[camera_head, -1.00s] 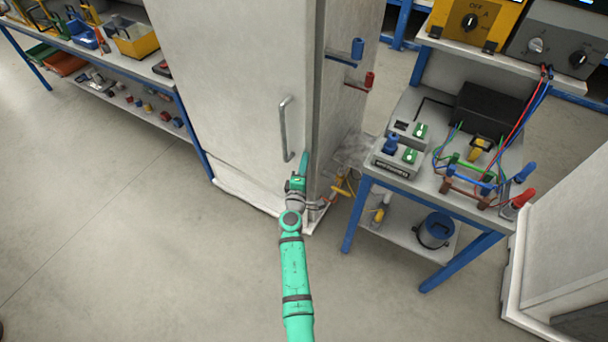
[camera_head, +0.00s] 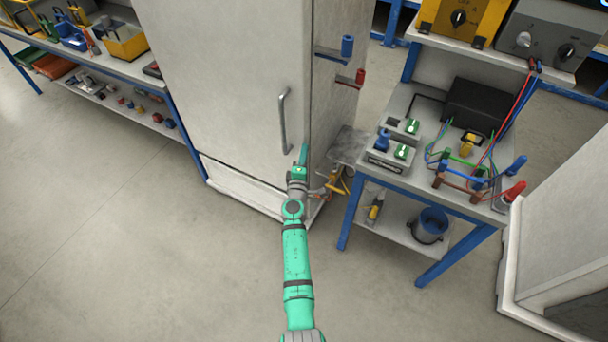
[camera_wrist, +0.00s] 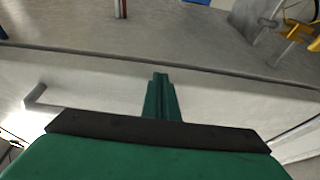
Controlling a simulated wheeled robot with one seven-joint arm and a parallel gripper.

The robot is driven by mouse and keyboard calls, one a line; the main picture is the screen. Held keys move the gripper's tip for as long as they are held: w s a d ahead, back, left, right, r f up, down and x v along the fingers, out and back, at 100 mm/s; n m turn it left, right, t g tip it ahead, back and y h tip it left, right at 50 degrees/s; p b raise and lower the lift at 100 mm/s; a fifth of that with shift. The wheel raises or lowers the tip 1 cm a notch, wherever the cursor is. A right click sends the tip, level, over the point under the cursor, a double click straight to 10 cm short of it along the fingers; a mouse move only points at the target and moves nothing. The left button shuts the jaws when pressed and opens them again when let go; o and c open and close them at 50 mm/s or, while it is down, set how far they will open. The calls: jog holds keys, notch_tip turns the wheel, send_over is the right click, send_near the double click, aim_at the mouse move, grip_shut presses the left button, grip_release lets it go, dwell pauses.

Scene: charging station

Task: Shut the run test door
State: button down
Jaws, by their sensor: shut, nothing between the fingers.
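The run test door (camera_head: 225,80) is the tall pale grey front panel of a cabinet. It has a vertical grey bar handle (camera_head: 284,120) near its right edge. The door looks flush or nearly flush with the cabinet; I cannot tell whether it is fully shut. My green gripper (camera_head: 303,154) is shut and empty at the door's right edge, to the right of and below the handle. In the wrist view, my gripper's fingers (camera_wrist: 160,82) lie over the pale door surface, and the handle (camera_wrist: 34,96) is at the left. I cannot tell whether the fingertips touch the door.
A blue-legged bench (camera_head: 395,180) with switch boxes and wires stands close at the right. Blue and red pegs (camera_head: 347,46) stick out from the cabinet's side. A tool bench (camera_head: 120,68) is at the left. The floor (camera_head: 130,250) in front is clear.

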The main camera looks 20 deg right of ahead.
jog(key=s+d+v, duration=0.1)
jog(key=d+v, duration=0.1)
jog(key=v, duration=1.1)
jog(key=shift+s+d, duration=0.2)
jog(key=shift+s, duration=0.05)
jog(key=s+a+f+m+y, duration=0.2)
jog(key=s+a+f+y, duration=0.1)
jog(key=s+a, duration=0.75)
jog(key=s+a+f+m+y, duration=0.3)
jog(key=s+a, duration=0.4)
jog(key=s, duration=0.6)
jog(key=s+a+r+m+y, duration=0.1)
jog(key=s+a+r+m, duration=0.2)
jog(key=s+r, duration=0.4)
jog(key=s+a+r+m+y, duration=0.2)
jog(key=s+a+r, duration=0.3)
jog(key=s, duration=0.6)
notch_tip(320, 180, up, 2)
jog(key=shift+s+a+r+m+y, duration=0.25)
jog(key=shift+s+m+y, duration=0.1)
jog(key=shift+m, duration=0.45)
